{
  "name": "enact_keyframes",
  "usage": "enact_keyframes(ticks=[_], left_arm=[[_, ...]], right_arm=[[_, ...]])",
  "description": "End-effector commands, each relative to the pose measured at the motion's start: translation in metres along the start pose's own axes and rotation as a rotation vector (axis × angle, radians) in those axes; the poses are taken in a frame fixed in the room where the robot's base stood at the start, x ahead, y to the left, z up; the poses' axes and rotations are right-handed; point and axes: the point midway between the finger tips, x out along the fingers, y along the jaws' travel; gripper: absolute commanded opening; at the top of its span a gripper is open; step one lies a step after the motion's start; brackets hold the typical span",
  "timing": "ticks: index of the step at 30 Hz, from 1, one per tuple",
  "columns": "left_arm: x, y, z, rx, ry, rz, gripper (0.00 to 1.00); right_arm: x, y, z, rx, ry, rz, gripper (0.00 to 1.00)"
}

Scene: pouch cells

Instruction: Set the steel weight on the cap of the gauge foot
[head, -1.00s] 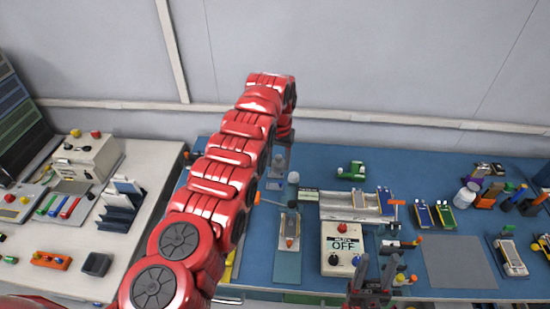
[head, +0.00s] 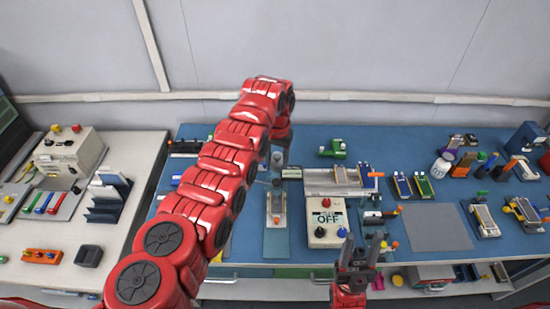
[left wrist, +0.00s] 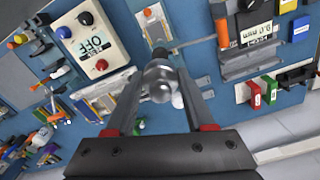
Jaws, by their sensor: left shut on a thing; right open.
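The steel weight (left wrist: 160,82) is a shiny rounded piece between the fingers of my left gripper in the left wrist view. That display also shows in the left wrist view (left wrist: 256,30). I cannot tell whether the weight touches anything below. My right gripper (head: 360,243) is open and empty near the bench's front edge.
A pouch cell (head: 276,204) lies on a plate in front of the gauge. A white box reading OFF (head: 327,222) stands to its right. A metal tray (head: 325,181) is behind that box. A bare grey mat (head: 437,228) lies further right.

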Motion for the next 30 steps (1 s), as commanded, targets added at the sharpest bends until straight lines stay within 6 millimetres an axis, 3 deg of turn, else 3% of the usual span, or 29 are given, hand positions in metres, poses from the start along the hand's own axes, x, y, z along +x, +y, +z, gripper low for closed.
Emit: enact_keyframes(ticks=[10, 24, 30], left_arm=[[0.003, 0.0, 0.0, -0.003, 0.002, 0.0, 0.0], [0.049, 0.0, -0.001, -0.003, 0.004, 0.0, 0.0], [0.057, 0.0, 0.0, -0.003, 0.003, 0.0, 0.0]], right_arm=[[-0.009, 0.0, 0.002, 0.0, 0.0, 0.0, 0.5], [-0.037, -0.002, 0.006, 0.0, 0.0, 0.0, 0.5], [-0.042, -0.002, 0.007, 0.0, 0.0, 0.0, 0.5]])
